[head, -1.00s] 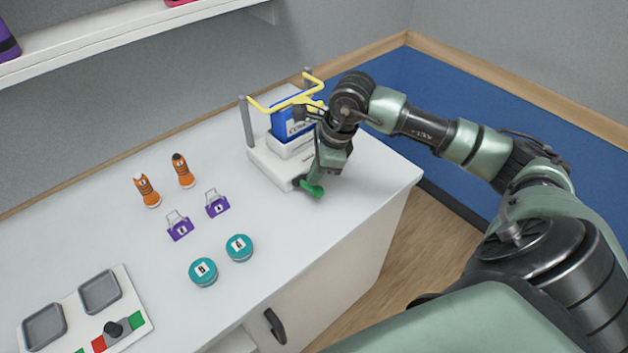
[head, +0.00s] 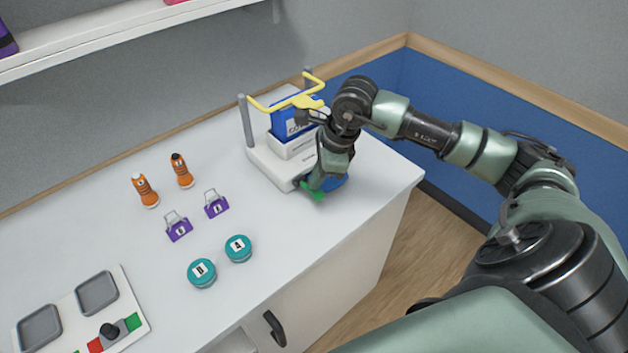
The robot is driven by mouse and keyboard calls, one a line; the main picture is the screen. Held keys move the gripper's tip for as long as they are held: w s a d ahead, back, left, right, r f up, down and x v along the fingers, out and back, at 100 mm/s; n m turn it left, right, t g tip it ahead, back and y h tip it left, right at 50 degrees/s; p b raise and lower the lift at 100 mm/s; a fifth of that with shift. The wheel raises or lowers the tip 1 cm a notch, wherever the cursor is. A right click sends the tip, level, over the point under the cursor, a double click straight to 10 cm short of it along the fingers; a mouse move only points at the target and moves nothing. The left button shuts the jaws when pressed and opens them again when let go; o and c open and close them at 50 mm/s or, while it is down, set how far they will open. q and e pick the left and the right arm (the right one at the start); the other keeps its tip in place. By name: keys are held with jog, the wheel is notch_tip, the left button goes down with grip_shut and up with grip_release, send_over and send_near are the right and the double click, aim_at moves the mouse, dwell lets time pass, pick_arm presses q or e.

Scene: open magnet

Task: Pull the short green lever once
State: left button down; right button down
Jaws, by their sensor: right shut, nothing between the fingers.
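The short green lever (head: 309,193) sticks out at the front foot of a white device (head: 262,165) on the counter. My right gripper (head: 317,190) is at the lever, with its fingers shut, and hides part of it. I cannot tell whether they touch. A blue rounded thing (head: 337,182) shows just behind and right of my gripper, mostly hidden. My left gripper is not in view.
A white panel (head: 138,330) with grey trays and a black knob lies at the lower left. The counter's right end is clear.

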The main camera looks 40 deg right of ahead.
jog(key=shift+s+f+b, duration=0.35)
jog(key=shift+f+b, duration=0.25)
dwell(0.5)
dwell(0.5)
jog(key=shift+w+r+p, duration=0.2)
jog(key=shift+r+p, duration=0.1)
jog(key=shift+r, duration=0.2)
jog(key=shift+w+r+p, duration=0.2)
jog(key=shift+r+p, duration=0.05)
jog(key=shift+r, duration=0.2)
jog(key=shift+w+a+r+p, duration=0.1)
jog(key=shift+w+r+p, duration=0.35)
jog(key=shift+r, duration=0.25)
jog(key=shift+w+r+p, duration=0.35)
jog(key=shift+w+r, duration=0.15)
jog(key=shift+r, duration=0.15)
jog(key=r+p, duration=0.1)
jog(key=w+r, duration=0.1)
jog(key=r, duration=0.1)
jog(key=w+r+p, duration=0.1)
jog(key=shift+w+a+r+p, duration=0.1)
jog(key=shift+w+r+p, duration=0.05)
jog(key=shift+w+p, duration=0.15)
